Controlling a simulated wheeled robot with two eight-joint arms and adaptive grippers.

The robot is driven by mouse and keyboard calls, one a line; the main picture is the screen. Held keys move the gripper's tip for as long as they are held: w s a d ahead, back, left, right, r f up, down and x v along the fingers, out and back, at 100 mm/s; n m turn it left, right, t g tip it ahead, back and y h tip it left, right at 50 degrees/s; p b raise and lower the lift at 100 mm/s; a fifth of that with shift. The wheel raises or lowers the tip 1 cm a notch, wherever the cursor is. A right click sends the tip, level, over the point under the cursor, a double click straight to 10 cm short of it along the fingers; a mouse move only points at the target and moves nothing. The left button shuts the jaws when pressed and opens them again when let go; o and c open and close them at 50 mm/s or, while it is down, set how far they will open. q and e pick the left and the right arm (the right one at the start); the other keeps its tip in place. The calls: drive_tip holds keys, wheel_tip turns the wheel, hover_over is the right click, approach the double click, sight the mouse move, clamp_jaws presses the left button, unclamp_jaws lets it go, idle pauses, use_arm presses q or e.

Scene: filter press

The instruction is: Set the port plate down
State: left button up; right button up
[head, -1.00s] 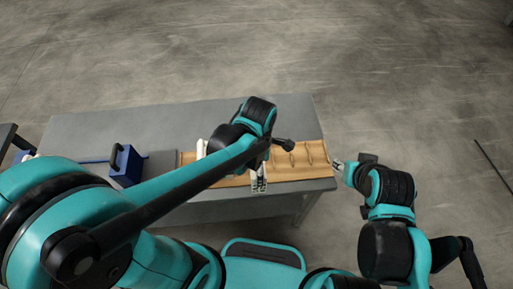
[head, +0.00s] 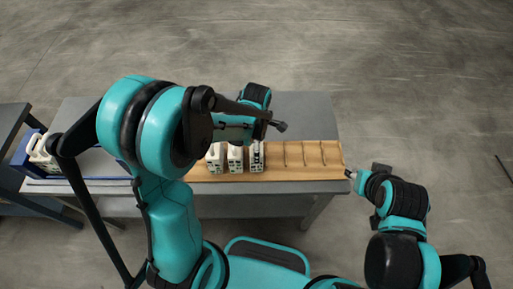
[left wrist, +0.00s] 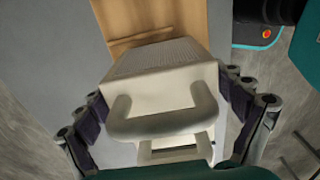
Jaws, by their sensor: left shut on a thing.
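My left gripper (left wrist: 170,120) is shut on a white plate (left wrist: 160,85) with a thick loop handle; the dark pads lie on either side of it. In the head view that gripper (head: 257,145) is mostly hidden by my arm, over the rightmost of three white plates (head: 257,160) at the wooden rack (head: 315,172). The rack's wood also shows beyond the held plate in the left wrist view (left wrist: 150,22). I cannot tell whether the held plate rests in a slot. My right gripper (head: 350,174) is by the rack's right end; its opening is too small to judge.
Two more white plates (head: 214,158) stand left of the held one. The rack's right part has bare slots. The rack sits on a grey table (head: 270,204). At the far left is a blue frame (head: 28,140) with white pieces, partly hidden by my arm.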

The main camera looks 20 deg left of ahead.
use_arm(q)
drive_tip(key=shift+f, duration=0.35)
drive_tip(key=shift+f, duration=0.2)
drive_tip(key=o, duration=1.1)
drive_tip(key=shift+o, duration=0.2)
drive_tip(key=shift+r, duration=0.2)
